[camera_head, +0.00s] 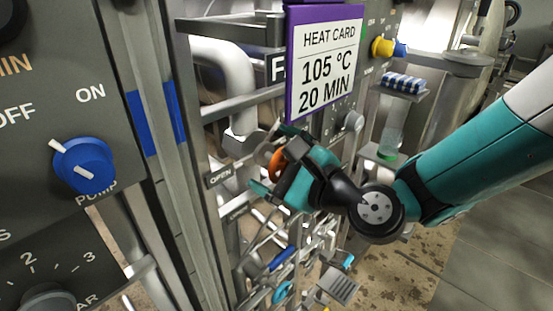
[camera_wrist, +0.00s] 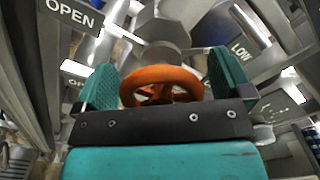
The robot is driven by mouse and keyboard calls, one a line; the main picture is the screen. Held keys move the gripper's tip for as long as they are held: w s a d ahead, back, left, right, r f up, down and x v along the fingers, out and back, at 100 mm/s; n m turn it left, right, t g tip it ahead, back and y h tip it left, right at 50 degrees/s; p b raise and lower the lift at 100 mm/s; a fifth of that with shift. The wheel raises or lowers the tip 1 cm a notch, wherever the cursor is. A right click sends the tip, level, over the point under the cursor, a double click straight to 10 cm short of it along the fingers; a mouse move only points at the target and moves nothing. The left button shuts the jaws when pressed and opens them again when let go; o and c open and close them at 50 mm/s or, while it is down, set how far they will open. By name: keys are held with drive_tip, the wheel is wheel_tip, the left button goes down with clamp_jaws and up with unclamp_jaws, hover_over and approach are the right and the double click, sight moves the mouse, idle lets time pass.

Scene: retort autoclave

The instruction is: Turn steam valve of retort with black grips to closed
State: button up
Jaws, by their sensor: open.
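An orange handwheel (camera_head: 277,164) sits on the pipework beside an OPEN label (camera_head: 220,176). My gripper (camera_head: 272,160) is at the wheel, with one finger above it and one below it in the head view. In the wrist view the orange wheel (camera_wrist: 160,73) lies between the two teal fingers. The fingers are apart, and I see no clear contact with the rim. My gripper hides part of the wheel in the head view. I cannot make out any black grips in either view.
A purple-framed heat card (camera_head: 322,62) hangs just above my gripper. A panel with a blue pump knob (camera_head: 84,164) stands at the left. Pipes and blue-handled valves (camera_head: 281,258) are below. A shelf (camera_head: 402,91) holds small items at the right. Wet floor is clear at lower right.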

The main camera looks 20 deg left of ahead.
drive_tip(key=shift+d, duration=0.1)
drive_tip(key=shift+s+d+f+b, duration=0.1)
drive_tip(key=shift+s+d+b, duration=0.05)
drive_tip(key=shift+d+b, duration=0.25)
drive_tip(key=b+v, duration=1.4)
drive_tip(key=v, duration=0.2)
drive_tip(key=shift+d+b, duration=0.25)
drive_tip(key=shift+b, duration=0.05)
drive_tip(key=shift+s, duration=0.1)
